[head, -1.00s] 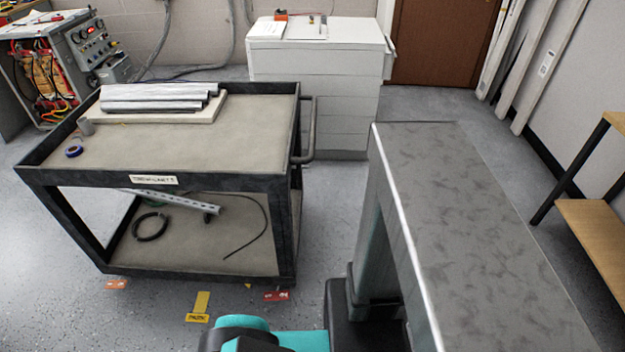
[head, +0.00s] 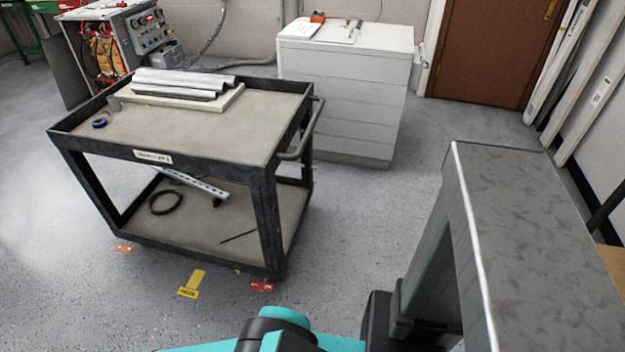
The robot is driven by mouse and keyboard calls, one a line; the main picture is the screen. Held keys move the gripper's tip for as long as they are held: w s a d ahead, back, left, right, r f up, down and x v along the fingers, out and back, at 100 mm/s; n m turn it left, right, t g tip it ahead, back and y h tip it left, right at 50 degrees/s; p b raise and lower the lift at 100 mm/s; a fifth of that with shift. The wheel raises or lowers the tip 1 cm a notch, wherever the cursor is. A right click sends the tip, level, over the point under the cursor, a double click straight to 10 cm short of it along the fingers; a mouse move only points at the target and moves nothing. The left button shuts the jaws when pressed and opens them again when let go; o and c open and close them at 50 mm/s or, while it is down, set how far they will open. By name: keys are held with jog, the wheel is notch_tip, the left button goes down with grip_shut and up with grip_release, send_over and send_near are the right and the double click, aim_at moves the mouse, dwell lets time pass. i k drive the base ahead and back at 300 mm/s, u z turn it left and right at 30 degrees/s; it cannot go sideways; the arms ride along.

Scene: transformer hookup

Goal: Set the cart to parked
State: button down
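The cart (head: 200,130) is a black two-shelf utility cart standing left of centre in the head view, with a push handle (head: 305,135) on its right end. Its top shelf holds a board with grey-white rolls or bars (head: 180,84) and a blue tape roll (head: 100,123). Its lower shelf holds a black cable loop (head: 165,202) and a perforated metal strip. A yellow floor marker (head: 192,284) lies in front of the cart. Red-orange tags (head: 262,286) (head: 124,247) lie at its near corners. My gripper is not in view; only part of my teal and black arm shows at the bottom.
A white drawer cabinet (head: 345,100) stands behind the cart to the right. An open electrical panel (head: 110,45) is at the back left. A brown door (head: 490,50) and leaning boards (head: 590,90) are at the right.

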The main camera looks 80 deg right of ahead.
aim_at(236, 143)
jog(key=u, duration=0.15)
jog(key=k, duration=0.7)
jog(key=z, duration=2.2)
jog(key=i, duration=1)
jog(key=z, duration=0.15)
jog(key=k, duration=0.15)
jog(key=u, duration=0.05)
